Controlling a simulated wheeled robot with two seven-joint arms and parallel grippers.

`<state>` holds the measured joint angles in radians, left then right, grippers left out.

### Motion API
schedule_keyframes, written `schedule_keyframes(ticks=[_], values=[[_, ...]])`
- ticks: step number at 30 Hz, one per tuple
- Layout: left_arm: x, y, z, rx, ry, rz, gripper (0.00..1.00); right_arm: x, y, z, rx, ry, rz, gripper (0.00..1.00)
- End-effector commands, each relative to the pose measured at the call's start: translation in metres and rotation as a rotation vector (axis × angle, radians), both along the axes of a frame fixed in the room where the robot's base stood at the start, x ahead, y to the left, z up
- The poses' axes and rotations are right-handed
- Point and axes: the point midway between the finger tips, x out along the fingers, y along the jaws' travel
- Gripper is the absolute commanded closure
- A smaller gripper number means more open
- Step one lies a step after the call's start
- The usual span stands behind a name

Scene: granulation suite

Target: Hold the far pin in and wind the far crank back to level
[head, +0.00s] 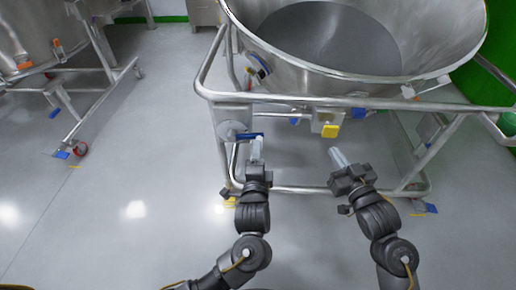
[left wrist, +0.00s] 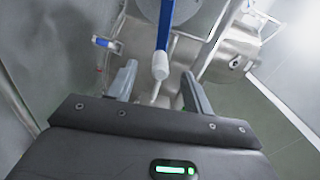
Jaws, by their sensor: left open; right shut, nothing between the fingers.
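A blue crank (head: 246,136) is on a round grey plate (head: 229,129) at the left of the bin's frame. In the left wrist view the blue crank arm (left wrist: 165,25) ends in a whitish knob (left wrist: 160,66). My left gripper (head: 257,149) is open; its fingers (left wrist: 158,85) stand either side of the knob's line, and contact cannot be told. My right gripper (head: 337,156) is shut and empty, in front of the frame, apart from it as far as I can tell. A yellow block (head: 329,131) sits on a metal housing on the frame. I cannot clearly pick out the pin.
The large steel bin (head: 420,78) rests on a tubular frame (head: 205,75) with a low rail (head: 300,190) near my arms. Another steel vessel on a wheeled frame (head: 95,130) stands at left. The floor (head: 130,180) between them is clear.

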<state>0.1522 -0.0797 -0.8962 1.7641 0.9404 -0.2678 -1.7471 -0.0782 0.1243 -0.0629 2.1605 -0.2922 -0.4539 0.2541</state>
Motion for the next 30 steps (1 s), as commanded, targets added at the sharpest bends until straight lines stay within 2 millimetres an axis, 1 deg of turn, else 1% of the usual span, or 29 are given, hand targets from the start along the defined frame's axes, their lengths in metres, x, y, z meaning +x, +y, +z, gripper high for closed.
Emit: schedule_keyframes(ticks=[1, 9, 13, 18, 30], values=[[-0.007, 0.000, -0.001, -0.002, 0.002, 0.000, 0.49, 0.000, 0.000, 0.000, 0.000, 0.000, 0.000, 1.00], [-0.042, 0.000, -0.001, -0.001, 0.003, 0.000, 0.49, 0.000, 0.000, 0.000, 0.000, 0.000, 0.000, 1.00], [-0.053, 0.000, -0.001, -0.001, 0.002, 0.000, 0.49, 0.000, 0.000, 0.000, 0.000, 0.000, 0.000, 1.00], [-0.058, 0.001, 0.000, 0.000, 0.000, 0.001, 0.49, 0.000, 0.000, 0.000, 0.000, 0.000, 0.000, 1.00], [-0.058, 0.000, 0.000, 0.001, 0.000, 0.001, 0.49, 0.000, 0.000, 0.000, 0.000, 0.000, 0.000, 1.00]])
